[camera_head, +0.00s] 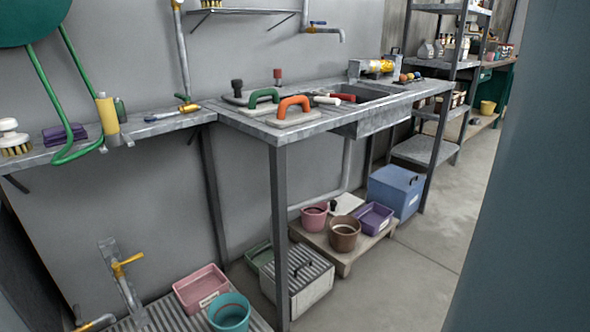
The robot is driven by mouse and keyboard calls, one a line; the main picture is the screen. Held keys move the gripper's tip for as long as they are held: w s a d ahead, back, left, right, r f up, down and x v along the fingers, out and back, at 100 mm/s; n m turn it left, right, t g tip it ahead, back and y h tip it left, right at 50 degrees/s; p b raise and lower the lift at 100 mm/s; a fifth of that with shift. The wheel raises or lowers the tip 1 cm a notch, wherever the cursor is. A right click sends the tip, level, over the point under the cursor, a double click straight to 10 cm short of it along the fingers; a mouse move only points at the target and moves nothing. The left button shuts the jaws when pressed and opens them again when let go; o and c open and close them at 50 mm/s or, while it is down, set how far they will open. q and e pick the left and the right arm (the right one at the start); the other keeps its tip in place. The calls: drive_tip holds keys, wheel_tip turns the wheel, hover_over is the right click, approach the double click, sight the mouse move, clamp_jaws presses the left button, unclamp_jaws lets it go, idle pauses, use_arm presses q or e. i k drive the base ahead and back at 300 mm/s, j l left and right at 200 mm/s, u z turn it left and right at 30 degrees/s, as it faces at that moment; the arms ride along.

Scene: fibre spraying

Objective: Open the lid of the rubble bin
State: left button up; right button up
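Two lidded boxes stand on the floor under the metal sink bench, and I cannot tell for sure which is the rubble bin. The other is a blue box (392,200) with a flat blue lid (397,178) and a small dark handle, by the far bench leg. Both lids look shut. Neither of my grippers is in view.
The sink bench (250,126) overhangs both boxes. A low wooden pallet (343,262) with pots and a purple tray stands between them. A pink tray (195,281) and teal bucket (231,318) sit left. Open floor (395,290) lies right; a blue-grey surface fills the right edge.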

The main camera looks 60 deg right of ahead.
sight(396, 177)
drive_tip(key=z, duration=2.6)
drive_tip(key=i+l+u, duration=0.1)
drive_tip(key=i+u, duration=0.15)
drive_tip(key=u, duration=0.15)
drive_tip(key=i+l+u, duration=0.2)
drive_tip(key=u, duration=0.2)
drive_tip(key=i+l+u, duration=0.1)
drive_tip(key=i+l, duration=0.2)
drive_tip(key=i+l+u, duration=0.1)
drive_tip(key=i+l, duration=0.25)
drive_tip(key=i+l+u, duration=0.1)
drive_tip(key=i+l, duration=0.15)
drive_tip(key=l, duration=0.2)
drive_tip(key=i+l, duration=0.3)
drive_tip(key=i+l+u, duration=0.15)
drive_tip(key=l, duration=0.35)
drive_tip(key=i, duration=0.1)
